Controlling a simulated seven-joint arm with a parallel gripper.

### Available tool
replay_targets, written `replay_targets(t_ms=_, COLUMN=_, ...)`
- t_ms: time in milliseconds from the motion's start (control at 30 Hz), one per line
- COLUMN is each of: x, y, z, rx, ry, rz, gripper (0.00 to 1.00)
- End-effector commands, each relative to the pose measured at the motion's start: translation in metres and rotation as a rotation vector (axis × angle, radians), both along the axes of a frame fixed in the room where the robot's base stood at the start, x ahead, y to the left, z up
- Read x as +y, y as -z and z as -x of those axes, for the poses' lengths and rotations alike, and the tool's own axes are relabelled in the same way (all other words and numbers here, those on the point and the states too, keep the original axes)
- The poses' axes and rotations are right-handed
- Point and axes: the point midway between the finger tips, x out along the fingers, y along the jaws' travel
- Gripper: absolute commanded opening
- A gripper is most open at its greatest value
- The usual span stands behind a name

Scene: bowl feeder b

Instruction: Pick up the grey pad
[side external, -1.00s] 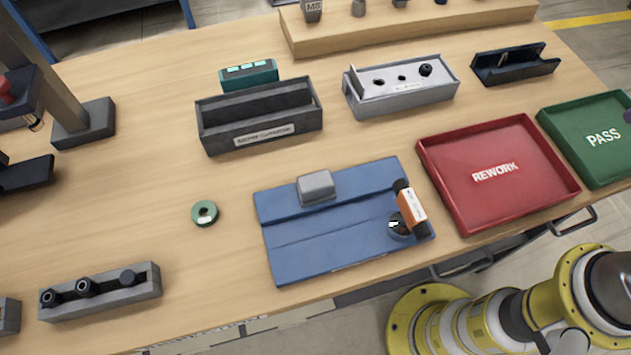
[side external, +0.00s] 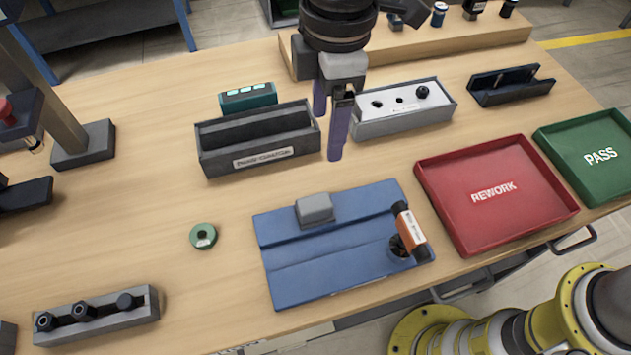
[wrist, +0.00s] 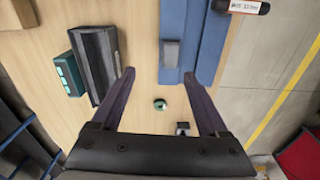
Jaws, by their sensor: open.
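The grey pad (side external: 314,208) is a small rounded grey block on the far edge of the blue mat (side external: 300,278). It also shows in the wrist view (wrist: 171,53), beyond the fingertips and between their lines. My gripper (side external: 328,136) hangs above the table behind the mat, between the dark bin and the light grey block. Its two purple-grey fingers are apart with nothing between them. In the wrist view my gripper (wrist: 158,75) is open and apart from the pad.
An orange-labelled cylinder (side external: 409,231) leans at the mat's right side. A dark bin (side external: 258,159), a grey holed block (side external: 403,123), a red REWORK tray (side external: 520,222) and a green ring (side external: 203,236) stand around. Wood left of the mat is mostly clear.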

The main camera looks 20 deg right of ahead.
Motion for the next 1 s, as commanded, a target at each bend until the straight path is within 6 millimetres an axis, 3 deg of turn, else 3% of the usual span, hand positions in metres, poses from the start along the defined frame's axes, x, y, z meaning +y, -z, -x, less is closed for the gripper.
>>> replay_targets(t_ms=67, x=0.015, y=0.019, z=0.015, rx=0.024, ry=-0.040, rz=0.029, gripper=0.78)
replay_targets(t_ms=200, x=0.021, y=0.028, z=0.023, rx=0.028, ry=-0.060, rz=0.035, gripper=0.78)
replay_targets(t_ms=600, x=0.020, y=0.095, z=0.022, rx=0.028, ry=-0.057, rz=0.035, gripper=0.78)
replay_targets(t_ms=867, x=0.021, y=0.113, z=0.022, rx=0.027, ry=-0.057, rz=0.033, gripper=0.78)
replay_targets(t_ms=1000, x=0.023, y=0.133, z=0.022, rx=0.029, ry=-0.057, rz=0.036, gripper=0.78)
